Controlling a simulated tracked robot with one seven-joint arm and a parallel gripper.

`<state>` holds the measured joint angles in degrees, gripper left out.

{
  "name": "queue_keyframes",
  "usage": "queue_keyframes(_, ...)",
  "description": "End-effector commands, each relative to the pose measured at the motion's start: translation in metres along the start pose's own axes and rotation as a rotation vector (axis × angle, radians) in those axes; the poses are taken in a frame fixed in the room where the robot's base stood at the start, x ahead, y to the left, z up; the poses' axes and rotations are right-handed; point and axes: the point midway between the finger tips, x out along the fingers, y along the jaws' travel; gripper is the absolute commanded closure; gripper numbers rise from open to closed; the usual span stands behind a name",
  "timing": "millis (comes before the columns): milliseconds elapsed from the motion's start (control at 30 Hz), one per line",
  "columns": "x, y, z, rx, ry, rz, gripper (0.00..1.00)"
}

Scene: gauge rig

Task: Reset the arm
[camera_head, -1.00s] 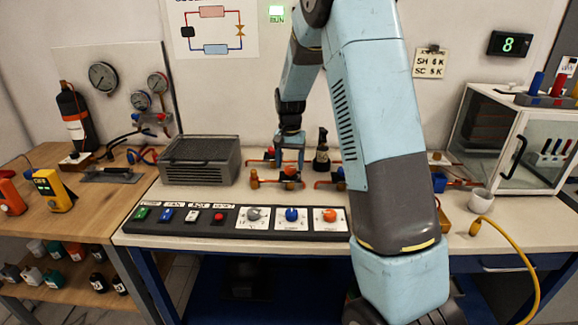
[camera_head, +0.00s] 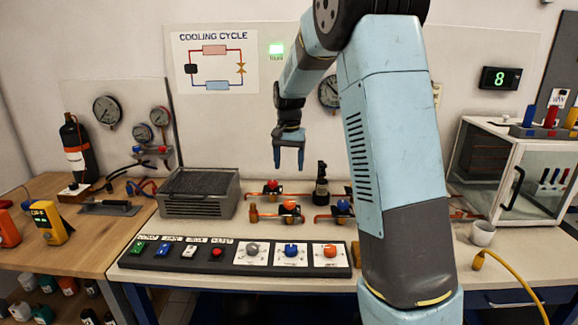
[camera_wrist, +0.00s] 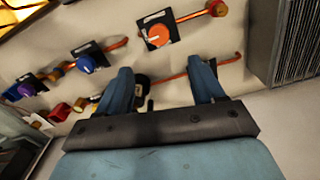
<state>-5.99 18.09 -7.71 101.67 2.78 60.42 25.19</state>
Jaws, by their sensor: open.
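My gripper (camera_head: 289,158) is open and empty in the head view. It points down and hangs in the air in front of the wall, above the back of the bench and apart from the valves below. In the wrist view its two blue fingers (camera_wrist: 163,88) are spread, with nothing between them but the bench far below and part of a copper pipe and a dark item. My arm (camera_head: 390,140) rises on the right and bends over at the top, hiding part of the bench and wall.
Copper pipes with an orange-red valve (camera_head: 290,206) and a blue valve (camera_head: 343,206) lie below. A dark bottle (camera_head: 321,184) stands beside them. A grey vented box (camera_head: 199,194) is left, a control panel (camera_head: 235,254) in front, and a glass-fronted cabinet (camera_head: 515,170) right. The air around the gripper is clear.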

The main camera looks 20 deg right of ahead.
Motion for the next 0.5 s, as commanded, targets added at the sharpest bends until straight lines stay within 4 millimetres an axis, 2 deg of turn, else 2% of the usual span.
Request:
queue_keyframes(167, -0.001, 0.001, 0.001, -0.001, 0.001, -0.001, 0.32)
queue_keyframes(267, -0.009, 0.004, 0.007, -0.011, 0.011, -0.009, 0.32)
queue_keyframes(367, -0.025, 0.013, 0.021, -0.03, 0.029, -0.024, 0.32)
queue_keyframes(500, -0.051, 0.029, 0.05, -0.072, 0.067, -0.051, 0.32)
